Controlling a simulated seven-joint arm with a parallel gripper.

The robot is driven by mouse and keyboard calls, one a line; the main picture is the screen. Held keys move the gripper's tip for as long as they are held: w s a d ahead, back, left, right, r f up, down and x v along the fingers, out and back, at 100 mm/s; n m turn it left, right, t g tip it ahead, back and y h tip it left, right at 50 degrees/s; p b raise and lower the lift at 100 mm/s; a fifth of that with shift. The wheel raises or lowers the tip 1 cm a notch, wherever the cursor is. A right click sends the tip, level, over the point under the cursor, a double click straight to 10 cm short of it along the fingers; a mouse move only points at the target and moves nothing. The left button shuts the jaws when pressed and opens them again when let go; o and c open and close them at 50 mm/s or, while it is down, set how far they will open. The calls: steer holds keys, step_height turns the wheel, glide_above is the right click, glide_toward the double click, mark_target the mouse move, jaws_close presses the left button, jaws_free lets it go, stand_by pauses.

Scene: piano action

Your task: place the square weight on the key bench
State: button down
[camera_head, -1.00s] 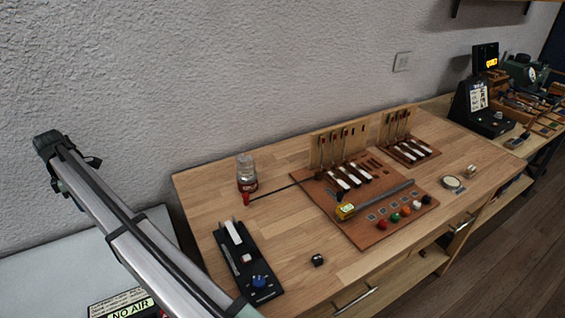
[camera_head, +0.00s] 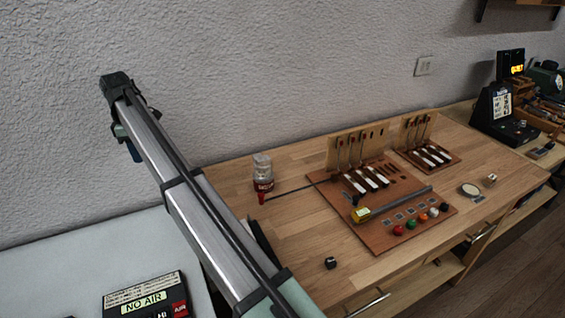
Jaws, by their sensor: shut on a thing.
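My arm (camera_head: 185,195) crosses the left of the view as a long silver link, from the dark joint at upper left to the bottom edge. My gripper is not visible. A black device (camera_head: 259,238), perhaps the key bench, is almost wholly hidden behind my arm; only a dark strip of it shows. A small dark block (camera_head: 330,262) sits alone near the front edge of the wooden bench; I cannot tell whether it is a weight. I do not see the square weight for certain.
The wooden bench (camera_head: 300,230) holds a jar (camera_head: 263,172), a brown board (camera_head: 370,235) with piano keys, a ruler and coloured knobs, and a second key model (camera_head: 430,157). A "NO AIR" box (camera_head: 148,298) stands at lower left.

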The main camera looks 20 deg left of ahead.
steer(key=w+d+m, duration=0.5)
steer(key=w+d, duration=0.1)
steer(key=d, duration=0.8)
steer(key=w+d+m, duration=0.5)
steer(key=w+d, duration=0.1)
steer(key=d, duration=0.9)
steer(key=w+d+m, duration=0.5)
steer(key=w+d, duration=0.1)
steer(key=d, duration=0.8)
steer(key=shift+a+f, duration=0.1)
steer(key=shift+f, duration=7.55)
steer(key=shift+f, duration=0.1)
steer(key=c, duration=1)
jaws_free()
step_height(320, 180, up, 12)
steer(key=shift+r, duration=0.1)
